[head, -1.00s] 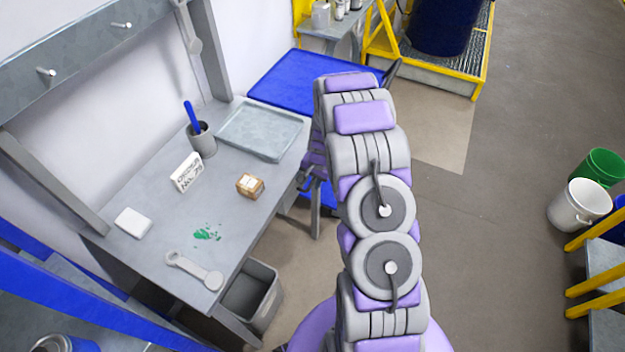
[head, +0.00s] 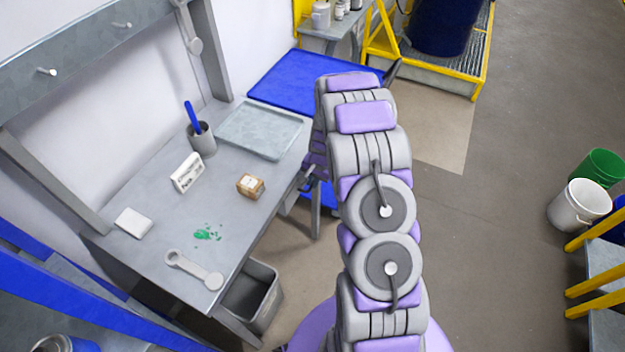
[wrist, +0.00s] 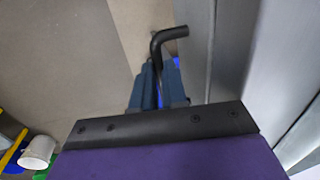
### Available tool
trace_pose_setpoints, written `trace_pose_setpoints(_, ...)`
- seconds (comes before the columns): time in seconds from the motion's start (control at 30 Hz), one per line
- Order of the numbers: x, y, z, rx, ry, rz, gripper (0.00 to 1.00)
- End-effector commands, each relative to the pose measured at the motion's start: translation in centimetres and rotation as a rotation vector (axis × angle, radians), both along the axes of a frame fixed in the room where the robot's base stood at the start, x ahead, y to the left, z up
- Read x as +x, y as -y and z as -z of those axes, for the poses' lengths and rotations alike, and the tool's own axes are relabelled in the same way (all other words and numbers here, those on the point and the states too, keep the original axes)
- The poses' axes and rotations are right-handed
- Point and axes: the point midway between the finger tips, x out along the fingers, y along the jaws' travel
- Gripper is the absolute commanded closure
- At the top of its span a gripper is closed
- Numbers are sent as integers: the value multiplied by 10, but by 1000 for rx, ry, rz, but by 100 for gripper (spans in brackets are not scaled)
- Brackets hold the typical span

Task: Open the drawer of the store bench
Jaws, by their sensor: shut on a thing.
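The store bench (head: 150,225) is a grey-topped table at the left in the head view. Its drawer is hidden from the head view, under the bench top and behind my arm. In the wrist view my gripper (wrist: 157,85) has its blue-grey fingers closed around a thin black bent handle (wrist: 168,36). A grey upright panel (wrist: 232,50) stands close to the right of the fingers; I cannot tell whether it is the drawer front. In the head view the gripper (head: 308,178) is partly hidden beside the bench's right edge.
On the bench are a grey tray (head: 262,132), a pen cup (head: 201,138), a small box (head: 250,185), a sign (head: 187,172) and a wrench (head: 195,270). A grey bin (head: 256,302) stands below. Open floor (head: 480,250) lies to the right.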

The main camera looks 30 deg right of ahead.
Motion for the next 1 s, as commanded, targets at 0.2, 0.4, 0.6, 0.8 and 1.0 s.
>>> trace_pose_setpoints(0.2, -24, 15, 0, 6, -8, 3, 100)
trace_pose_setpoints(0.4, -61, 45, -1, 6, -5, 7, 100)
trace_pose_setpoints(0.6, -105, 80, -2, 6, -3, 7, 100)
trace_pose_setpoints(0.8, -145, 110, -2, 4, -3, 7, 100)
trace_pose_setpoints(1.0, -175, 134, -1, 2, -4, 2, 100)
